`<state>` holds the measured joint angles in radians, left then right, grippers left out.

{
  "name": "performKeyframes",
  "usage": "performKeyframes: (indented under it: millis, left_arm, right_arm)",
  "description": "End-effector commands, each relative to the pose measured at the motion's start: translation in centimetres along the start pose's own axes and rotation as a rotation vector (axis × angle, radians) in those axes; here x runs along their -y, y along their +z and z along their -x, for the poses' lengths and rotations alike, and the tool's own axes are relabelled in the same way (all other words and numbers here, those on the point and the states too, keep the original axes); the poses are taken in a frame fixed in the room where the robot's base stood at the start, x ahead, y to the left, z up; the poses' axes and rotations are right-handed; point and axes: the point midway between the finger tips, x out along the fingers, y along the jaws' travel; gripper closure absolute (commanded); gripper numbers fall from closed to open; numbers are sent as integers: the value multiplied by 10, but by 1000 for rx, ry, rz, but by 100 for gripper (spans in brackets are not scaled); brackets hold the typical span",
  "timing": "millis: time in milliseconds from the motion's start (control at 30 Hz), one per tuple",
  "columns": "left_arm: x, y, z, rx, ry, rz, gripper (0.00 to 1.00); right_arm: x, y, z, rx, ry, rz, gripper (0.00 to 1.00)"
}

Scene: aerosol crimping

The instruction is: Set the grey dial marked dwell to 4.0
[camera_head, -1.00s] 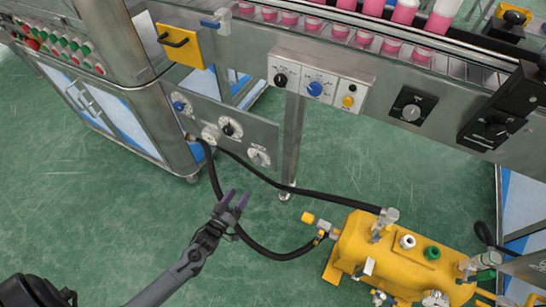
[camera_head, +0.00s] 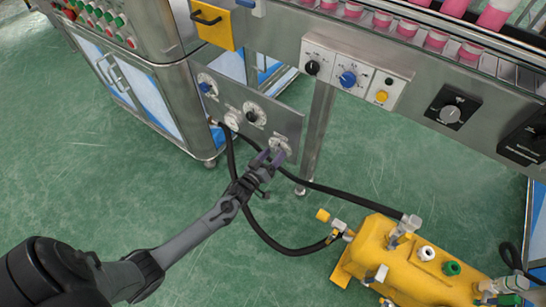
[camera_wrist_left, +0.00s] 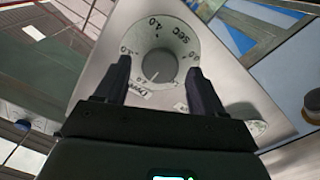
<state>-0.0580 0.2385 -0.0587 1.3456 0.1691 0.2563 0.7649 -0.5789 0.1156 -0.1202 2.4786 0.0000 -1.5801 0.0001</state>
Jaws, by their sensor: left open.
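The grey dial (camera_wrist_left: 160,65) sits on a white round scale plate on a metal panel in the left wrist view. Its plate reads SEC, with 4.0 at the top and what looks like Dwell on a label below. A line on the knob points toward the lower left; its exact reading is unclear. In the head view the dial (camera_head: 279,144) is at the panel's lower right, partly behind the fingertips. My left gripper (camera_head: 271,157) is open, its fingers (camera_wrist_left: 159,70) on either side of the knob. I cannot tell whether they touch it. My right gripper is not in view.
The panel (camera_head: 290,120) also carries a black-knobbed dial (camera_head: 253,113), a blue-knobbed dial (camera_head: 207,87) and a gauge-like dial (camera_head: 233,120). Black hoses (camera_head: 330,190) run below it to a yellow machine (camera_head: 390,255). Green floor lies open in front.

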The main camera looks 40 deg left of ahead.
Motion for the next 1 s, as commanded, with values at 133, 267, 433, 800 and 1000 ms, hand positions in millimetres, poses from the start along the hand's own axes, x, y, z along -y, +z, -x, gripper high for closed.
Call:
performKeyframes:
  millis: [133,267,433,800,1000]
  left_arm:
    - [0,0,-6,0,0,-1,31]
    - [0,0,-7,1,0,-1,31]
    - [0,0,-7,1,0,-1,34]
    - [0,0,-7,0,0,-1,87]
    - [0,-1,-7,0,-1,-17,87]
  right_arm:
    - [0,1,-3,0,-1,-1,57]
    - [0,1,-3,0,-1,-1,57]
    - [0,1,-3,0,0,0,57]
    - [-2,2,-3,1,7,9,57]
    - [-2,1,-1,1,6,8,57]
